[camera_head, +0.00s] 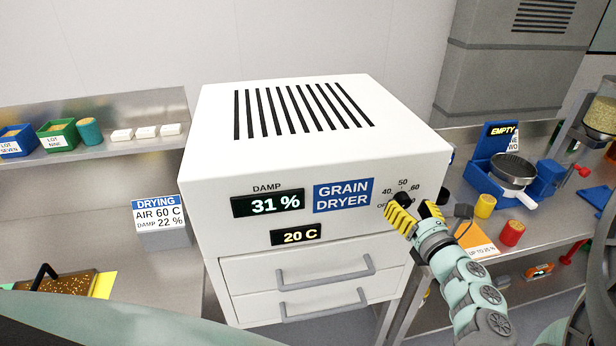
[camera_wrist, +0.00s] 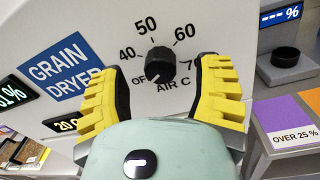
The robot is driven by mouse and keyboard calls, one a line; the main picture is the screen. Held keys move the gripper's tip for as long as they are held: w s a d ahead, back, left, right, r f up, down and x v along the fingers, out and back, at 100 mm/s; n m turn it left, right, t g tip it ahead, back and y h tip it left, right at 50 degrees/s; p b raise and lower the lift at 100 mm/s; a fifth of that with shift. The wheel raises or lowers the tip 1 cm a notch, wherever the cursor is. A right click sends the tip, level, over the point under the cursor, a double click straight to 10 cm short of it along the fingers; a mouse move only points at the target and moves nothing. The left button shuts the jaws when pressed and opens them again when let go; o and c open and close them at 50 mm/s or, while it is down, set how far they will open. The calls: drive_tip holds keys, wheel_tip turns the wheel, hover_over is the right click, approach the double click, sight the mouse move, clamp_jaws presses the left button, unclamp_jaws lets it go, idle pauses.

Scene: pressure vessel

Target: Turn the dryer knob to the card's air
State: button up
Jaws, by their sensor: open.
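The white grain dryer (camera_head: 300,150) stands in the middle of the head view, its displays reading damp 31 % and 20 C. Its black knob (camera_wrist: 161,64) is on the front panel, with marks OFF, 40, 50, 60 and 70 around it and "AIR C" below. The knob's small pale mark appears to point down-left, towards OFF. The card (camera_head: 158,214) left of the dryer reads "DRYING AIR 60 C DAMP 22 %". My gripper (camera_head: 413,207) is open in front of the knob. In the wrist view its yellow fingers (camera_wrist: 162,78) stand either side of the knob, apart from it.
Left, a steel shelf (camera_head: 100,155) holds lot bins and white blocks. A brown grain tray (camera_head: 62,284) lies lower left. Right of the dryer, a bench carries a blue "EMPTY" device (camera_head: 495,150), a yellow cup (camera_head: 485,206) and a red cup (camera_head: 512,233). Drawer handles (camera_head: 325,272) project below the panel.

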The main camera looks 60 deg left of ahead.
drive_tip(key=shift+w+a, duration=0.25)
drive_tip(key=shift+a, duration=0.45)
drive_tip(key=shift+o, duration=0.2)
clamp_jaws()
